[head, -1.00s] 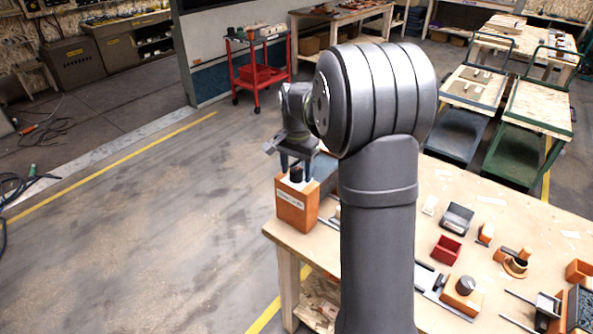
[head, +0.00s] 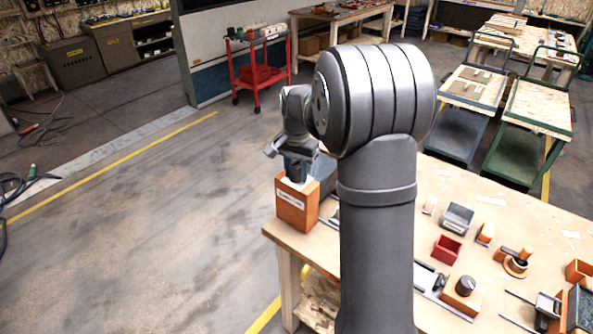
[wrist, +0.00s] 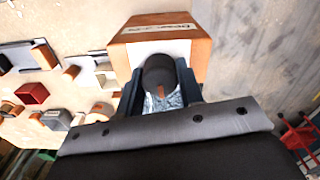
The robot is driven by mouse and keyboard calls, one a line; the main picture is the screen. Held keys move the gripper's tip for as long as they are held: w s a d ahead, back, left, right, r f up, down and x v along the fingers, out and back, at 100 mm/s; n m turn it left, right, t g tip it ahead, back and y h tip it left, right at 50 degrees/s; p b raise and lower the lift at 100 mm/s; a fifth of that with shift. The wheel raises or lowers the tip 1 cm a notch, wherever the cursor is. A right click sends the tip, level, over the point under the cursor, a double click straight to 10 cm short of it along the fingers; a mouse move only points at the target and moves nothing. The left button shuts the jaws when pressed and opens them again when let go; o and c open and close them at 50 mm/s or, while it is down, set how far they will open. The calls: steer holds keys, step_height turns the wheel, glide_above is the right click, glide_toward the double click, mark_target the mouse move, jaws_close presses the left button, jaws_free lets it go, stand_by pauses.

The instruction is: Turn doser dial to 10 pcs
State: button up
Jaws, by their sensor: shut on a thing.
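The doser (head: 291,210) is an orange box with a white label, standing at the near left corner of the table in the head view. In the wrist view the doser (wrist: 202,58) has a white top plate and a round dark grey dial (wrist: 157,72) with an orange mark facing the bottom of the picture. My gripper (wrist: 158,85) has its two dark blue fingers shut on the dial, one on each side. In the head view my gripper (head: 297,168) is above the doser and hides the dial. The label is too small to read, and no scale can be made out.
The wooden table (head: 440,185) carries a red box (head: 446,249), a grey box (head: 457,218), and another orange block with a dark knob (head: 465,286). A red cart (head: 256,75) stands behind on the floor. The floor left of the table is open.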

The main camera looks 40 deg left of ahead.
mark_target(297, 170)
steer(key=n, duration=0.5)
steer(key=shift+n, duration=0.4)
steer(key=n, duration=0.5)
steer(key=shift+n, duration=0.3)
steer(key=o, duration=1)
steer(key=shift+r, duration=0.15)
step_height(297, 170, up, 17)
steer(key=shift+r, duration=0.1)
